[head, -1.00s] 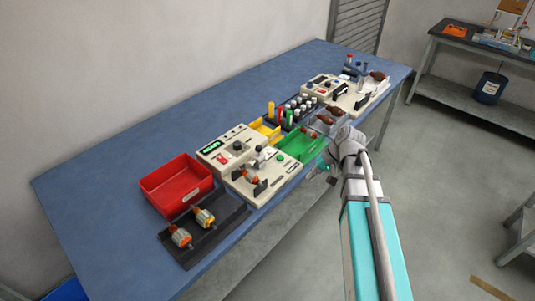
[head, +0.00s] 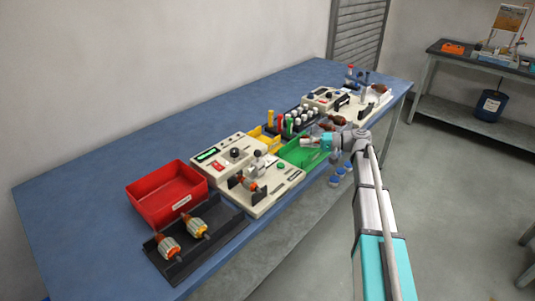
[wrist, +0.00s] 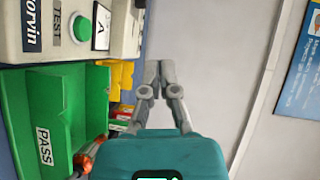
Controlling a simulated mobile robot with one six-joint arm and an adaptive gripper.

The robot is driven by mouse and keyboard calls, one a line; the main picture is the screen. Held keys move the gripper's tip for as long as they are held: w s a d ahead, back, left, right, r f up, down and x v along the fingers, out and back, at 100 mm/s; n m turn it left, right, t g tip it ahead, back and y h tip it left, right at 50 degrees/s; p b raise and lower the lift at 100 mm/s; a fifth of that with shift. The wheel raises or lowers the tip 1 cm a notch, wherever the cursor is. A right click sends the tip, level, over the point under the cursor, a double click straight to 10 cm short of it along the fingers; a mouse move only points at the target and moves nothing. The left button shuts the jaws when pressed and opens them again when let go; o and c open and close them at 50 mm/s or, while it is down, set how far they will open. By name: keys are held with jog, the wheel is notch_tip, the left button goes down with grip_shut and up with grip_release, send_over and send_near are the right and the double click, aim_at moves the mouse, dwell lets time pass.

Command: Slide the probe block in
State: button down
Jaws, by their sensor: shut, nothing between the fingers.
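The near tester (head: 240,160) is a cream unit with a green display, a dark dial and a green button. An armature (head: 248,184) with orange windings lies in its dark cradle. A small block with a dark knob on top (head: 258,156), which looks like the probe block, stands just behind the armature; whether it touches it is unclear. My gripper (head: 304,140) is over the green bin, right of the tester, shut and empty. In the wrist view its fingertips (wrist: 154,72) meet, and the tester's green TEST button (wrist: 81,29) shows. The probe block is not visible there.
The green PASS bin (wrist: 45,115) and a yellow bin (head: 262,137) adjoin the tester. A red bin (head: 165,192) and a black tray with two armatures (head: 222,238) lie left. Bottles and a second machine (head: 355,103) stand further right. The blue table behind is clear.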

aim_at(258, 162)
jog(key=shift+a, duration=0.1)
jog(key=a, duration=0.3)
jog(key=a+f+b, duration=0.1)
jog(key=a, duration=0.5)
jog(key=shift+w+a+f, duration=0.2)
jog(key=shift+w+a, duration=0.1)
jog(key=shift+w, duration=0.1)
jog(key=shift+s+a+f+b, duration=0.2)
jog(key=shift+s+a+b, duration=0.1)
jog(key=shift+s+a, duration=0.45)
jog(key=shift+s+a+f+b, duration=0.15)
jog(key=shift+s+a+b, duration=0.1)
jog(key=shift+s+a, duration=0.45)
jog(key=shift+w+a, duration=0.1)
jog(key=shift+w, duration=0.05)
jog(key=s+a, duration=0.2)
jog(key=s, duration=0.1)
jog(key=shift+a, duration=0.25)
